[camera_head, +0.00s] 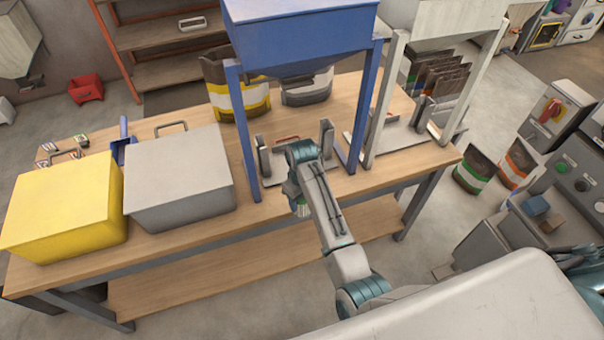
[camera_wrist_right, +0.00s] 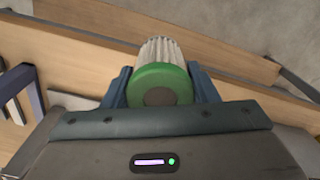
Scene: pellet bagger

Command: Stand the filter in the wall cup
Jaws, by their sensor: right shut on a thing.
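The filter (camera_wrist_right: 160,52) has a white pleated body and a green end cap with a dark centre. In the right wrist view it sits between the two blue fingers of my right gripper (camera_wrist_right: 160,86), which is shut on it. In the head view the filter (camera_head: 302,210) shows small and partly hidden below my right gripper (camera_head: 298,198), by the front edge of the workbench under the blue hopper. I cannot make out the wall cup in either view.
The wooden workbench (camera_head: 255,218) carries a yellow box (camera_head: 65,210), a grey box (camera_head: 180,180) and the blue hopper frame (camera_head: 243,130) beside my right arm. A white hopper frame (camera_head: 385,90) stands to its right. Open floor lies in front of the bench.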

